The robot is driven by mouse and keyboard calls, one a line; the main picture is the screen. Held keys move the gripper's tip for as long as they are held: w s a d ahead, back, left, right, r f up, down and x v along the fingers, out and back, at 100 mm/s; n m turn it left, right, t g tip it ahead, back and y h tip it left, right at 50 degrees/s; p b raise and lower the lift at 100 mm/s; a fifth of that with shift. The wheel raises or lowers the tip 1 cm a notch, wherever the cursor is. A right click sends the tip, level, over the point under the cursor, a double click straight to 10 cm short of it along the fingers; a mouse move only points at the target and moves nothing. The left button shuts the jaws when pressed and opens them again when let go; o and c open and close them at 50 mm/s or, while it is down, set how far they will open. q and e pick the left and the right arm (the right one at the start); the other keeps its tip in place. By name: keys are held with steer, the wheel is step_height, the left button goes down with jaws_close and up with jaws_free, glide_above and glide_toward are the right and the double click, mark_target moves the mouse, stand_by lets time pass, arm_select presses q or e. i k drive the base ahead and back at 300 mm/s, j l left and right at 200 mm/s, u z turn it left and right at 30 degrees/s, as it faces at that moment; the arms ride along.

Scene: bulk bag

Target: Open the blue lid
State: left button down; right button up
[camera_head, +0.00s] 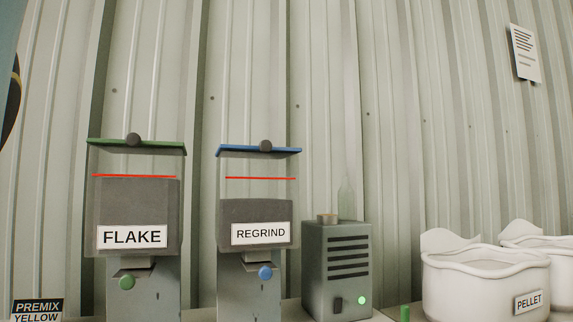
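Grey material fills the lower part of this hopper, below a red line (260,178). Between the material and the lid I see the wall behind, so the hopper's upper sides look clear. A blue round knob (265,272) is on the front below. Neither of my grippers is in view.
A green-lidded hopper labelled FLAKE (132,237) stands to the left. A grey box with a green light (337,270) stands to the right. White bags (484,285), one labelled PELLET, are at far right. A PREMIX YELLOW sign (37,311) is at lower left.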

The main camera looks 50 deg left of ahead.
mark_target(252, 230)
steer(key=u, duration=1.8)
